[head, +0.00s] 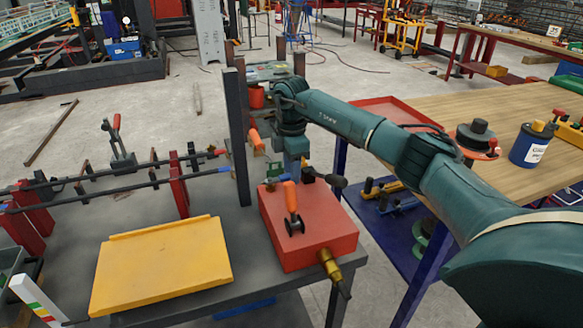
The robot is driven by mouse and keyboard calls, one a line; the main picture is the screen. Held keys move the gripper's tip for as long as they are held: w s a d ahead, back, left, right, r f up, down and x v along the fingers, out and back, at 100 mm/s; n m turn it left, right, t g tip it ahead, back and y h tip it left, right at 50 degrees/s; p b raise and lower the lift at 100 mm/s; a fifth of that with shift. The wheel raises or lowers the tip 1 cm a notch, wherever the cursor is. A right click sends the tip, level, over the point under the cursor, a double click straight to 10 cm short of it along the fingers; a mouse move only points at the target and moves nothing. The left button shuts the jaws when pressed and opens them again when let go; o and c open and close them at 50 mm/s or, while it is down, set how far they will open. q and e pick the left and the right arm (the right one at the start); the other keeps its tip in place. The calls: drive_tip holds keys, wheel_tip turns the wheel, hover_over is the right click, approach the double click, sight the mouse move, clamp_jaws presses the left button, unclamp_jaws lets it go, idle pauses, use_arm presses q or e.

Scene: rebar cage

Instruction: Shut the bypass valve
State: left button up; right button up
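A red box (309,239) stands at the front right corner of the dark bench. On its top is a lever with an orange handle (290,197) standing roughly upright on a dark round base; I take this for the bypass valve, but no label is readable. A brass fitting (328,265) sticks out of the box's front. My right gripper (294,172) points down at the back edge of the box, behind the orange handle. Its fingers are small and partly hidden, so I cannot tell whether they are open or touch anything. My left gripper is out of view.
A yellow plate (162,264) lies on the bench left of the box. A dark upright post (238,135) stands just behind. Rebar rods (115,188) in red holders lie at left. A second orange handle (256,139) is beside the post. A wooden table (480,105) is at right.

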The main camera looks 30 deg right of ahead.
clamp_jaws()
drive_tip(key=shift+a, duration=0.1)
idle(0.4)
